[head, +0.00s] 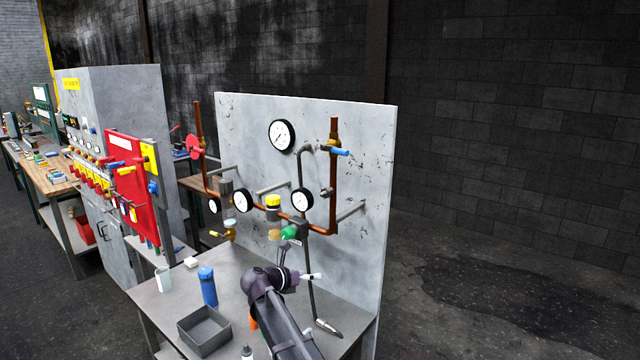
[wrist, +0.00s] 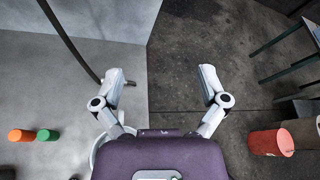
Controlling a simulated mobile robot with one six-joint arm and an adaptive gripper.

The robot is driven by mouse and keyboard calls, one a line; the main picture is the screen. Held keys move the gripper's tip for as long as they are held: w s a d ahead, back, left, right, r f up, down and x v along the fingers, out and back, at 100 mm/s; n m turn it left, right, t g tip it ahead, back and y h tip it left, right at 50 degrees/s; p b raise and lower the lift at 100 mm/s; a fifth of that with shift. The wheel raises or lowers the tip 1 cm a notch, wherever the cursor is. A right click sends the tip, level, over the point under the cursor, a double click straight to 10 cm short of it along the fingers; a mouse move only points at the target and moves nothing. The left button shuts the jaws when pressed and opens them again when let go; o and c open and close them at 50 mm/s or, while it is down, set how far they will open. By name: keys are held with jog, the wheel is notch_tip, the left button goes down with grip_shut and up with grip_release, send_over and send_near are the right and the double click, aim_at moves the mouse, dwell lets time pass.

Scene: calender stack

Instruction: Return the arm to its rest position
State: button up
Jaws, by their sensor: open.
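My arm shows in the head view, reaching up from the bottom edge over the grey worktable (head: 240,260), in front of the gauge panel. My gripper (head: 312,276) is at the arm's far end, above the table and below the copper pipes. In the wrist view my gripper (wrist: 163,75) is open, its two pale fingers wide apart, with nothing between them. Past the fingers lie a grey surface on the left and dark floor on the right. A dark hose (wrist: 70,40) crosses left of the left finger, apart from it as far as I can tell.
The upright panel (head: 355,240) carries gauges, valves and copper pipe (head: 333,190). A blue bottle (head: 208,287), a grey bin (head: 225,326) and a white cup (head: 163,279) stand on the table left of my arm. A hose nozzle (head: 328,328) lies to its right. Floor at right is clear.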

jog(key=s+d+f+m+g+y, duration=0.2)
jog(key=s+d+f+m+g, duration=0.15)
jog(key=s+d+m, duration=0.35)
jog(key=s+d+f+m+g+y, duration=0.25)
jog(key=s+d+f+m, duration=0.25)
jog(key=d+m, duration=0.35)
jog(key=s+d+f+m+g+y, duration=0.1)
jog(key=s+d+f+m+y, duration=0.1)
jog(key=s+m, duration=0.5)
jog(key=s+d+f+m+g+y, duration=0.2)
jog(key=s+d+m+y, duration=0.1)
jog(key=s+m, duration=0.5)
jog(key=shift+s+d+y, duration=0.15)
jog(key=shift+s+y, duration=0.35)
jog(key=shift+y, duration=0.05)
